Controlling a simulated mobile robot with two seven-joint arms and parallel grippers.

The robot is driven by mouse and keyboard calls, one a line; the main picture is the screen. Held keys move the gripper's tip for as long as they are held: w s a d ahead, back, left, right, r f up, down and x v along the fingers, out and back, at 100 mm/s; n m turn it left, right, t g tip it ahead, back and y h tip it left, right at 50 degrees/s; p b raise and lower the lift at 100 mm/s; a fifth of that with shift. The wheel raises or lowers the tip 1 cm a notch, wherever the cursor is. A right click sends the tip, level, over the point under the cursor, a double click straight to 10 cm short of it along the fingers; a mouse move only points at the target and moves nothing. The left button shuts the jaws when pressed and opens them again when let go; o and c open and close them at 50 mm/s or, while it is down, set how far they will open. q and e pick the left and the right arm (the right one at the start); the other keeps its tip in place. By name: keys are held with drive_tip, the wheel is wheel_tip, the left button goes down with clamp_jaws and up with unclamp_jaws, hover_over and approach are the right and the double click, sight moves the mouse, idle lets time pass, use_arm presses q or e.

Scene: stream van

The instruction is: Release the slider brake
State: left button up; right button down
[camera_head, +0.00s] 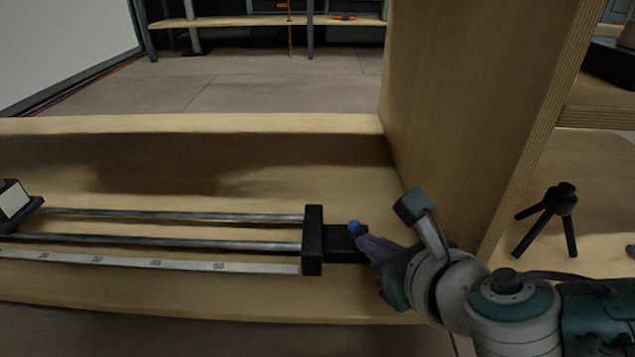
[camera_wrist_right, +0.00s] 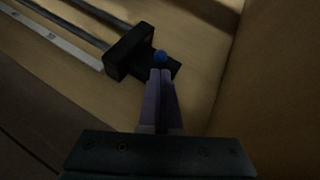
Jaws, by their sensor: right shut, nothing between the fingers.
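The slider lies on a wooden shelf, with two metal rails (camera_head: 180,227) and a black end block (camera_head: 313,240) at their right end. A blue knob (camera_head: 354,227) sits on the black part just right of the block; I take it for the brake. My right gripper (camera_head: 362,241) is shut and empty, its purple fingertips right at the knob. In the right wrist view the blue knob (camera_wrist_right: 160,56) shows just beyond the closed fingertips (camera_wrist_right: 161,73); I cannot tell whether they touch. The carriage (camera_head: 14,201) is at the far left, partly cut off. My left gripper is out of view.
A ruler strip (camera_head: 150,262) runs along the front of the rails. A tall wooden panel (camera_head: 470,110) rises behind my right gripper. A small black tripod (camera_head: 553,215) stands right of the panel. The shelf behind the rails is clear, with a raised back edge (camera_head: 200,124).

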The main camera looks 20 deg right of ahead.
drive_tip(key=shift+w+a+r, duration=0.1)
drive_tip(key=shift+w, duration=0.2)
drive_tip(key=shift+r+p, duration=0.3)
drive_tip(key=shift+p, duration=0.25)
drive_tip(key=shift+w+r+g+p, duration=0.25)
drive_tip(key=shift+g+p, duration=0.45)
drive_tip(key=shift+p, duration=0.35)
drive_tip(key=shift+w+d+r+p, duration=0.2)
drive_tip(key=shift+w+r+p, duration=0.15)
drive_tip(key=shift+p, duration=0.75)
drive_tip(key=shift+w+d+r+p, duration=0.1)
drive_tip(key=shift+w+r+p, duration=0.05)
drive_tip(key=shift+w+p, duration=0.2)
drive_tip(key=shift+w+d+r+p, duration=0.1)
drive_tip(key=shift+w+p, duration=0.15)
drive_tip(key=shift+w, duration=0.2)
drive_tip(key=shift+w+d, duration=0.15)
drive_tip(key=shift+w, duration=0.4)
drive_tip(key=shift+r, duration=0.1)
